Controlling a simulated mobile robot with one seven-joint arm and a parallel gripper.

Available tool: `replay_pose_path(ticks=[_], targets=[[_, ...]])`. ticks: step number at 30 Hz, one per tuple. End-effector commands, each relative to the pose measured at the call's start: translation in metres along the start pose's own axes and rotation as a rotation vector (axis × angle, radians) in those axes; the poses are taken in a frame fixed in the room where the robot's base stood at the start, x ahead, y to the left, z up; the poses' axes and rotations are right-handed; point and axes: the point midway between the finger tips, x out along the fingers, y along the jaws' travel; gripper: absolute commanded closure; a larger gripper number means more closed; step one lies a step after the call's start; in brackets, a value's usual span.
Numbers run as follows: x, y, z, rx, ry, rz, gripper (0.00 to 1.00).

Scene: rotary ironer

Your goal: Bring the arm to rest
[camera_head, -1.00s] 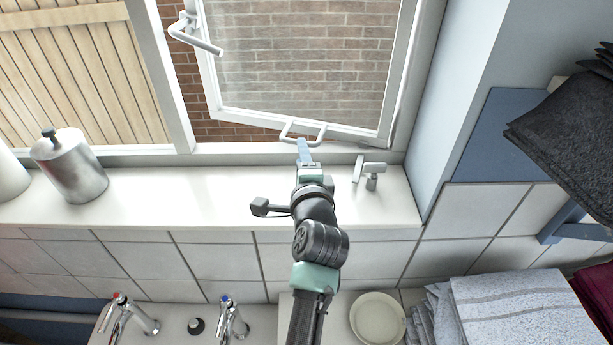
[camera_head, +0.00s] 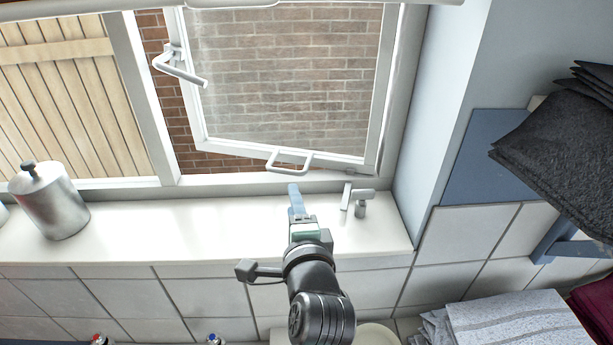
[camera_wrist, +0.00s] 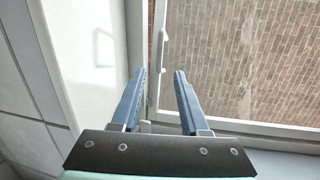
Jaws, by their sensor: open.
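My gripper (camera_head: 296,202) is over the white window sill (camera_head: 160,228) in the head view, with its blue fingers pointing towards the window. In the wrist view my gripper (camera_wrist: 160,74) shows two blue fingers standing apart with nothing between them. The window sash (camera_head: 290,85) is swung at an angle in its frame, and brick shows past its edge. A white U-shaped handle (camera_head: 289,163) on the sash's lower rail lies just beyond the fingertips. The fingers appear clear of it.
A metal canister (camera_head: 55,207) is at the left. Dark folded cloths (camera_head: 560,150) and grey towels (camera_head: 515,325) are at the right. The sill between canister and gripper is free.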

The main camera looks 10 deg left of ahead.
Motion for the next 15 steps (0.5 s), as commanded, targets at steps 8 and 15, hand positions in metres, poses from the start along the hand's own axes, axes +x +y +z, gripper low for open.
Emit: replay_pose_path(ticks=[8, 15], targets=[[-0.009, -0.046, -0.009, -0.172, 0.047, -0.102, 0.55], [-0.086, -0.199, -0.029, -0.82, 0.352, -0.397, 0.55]])
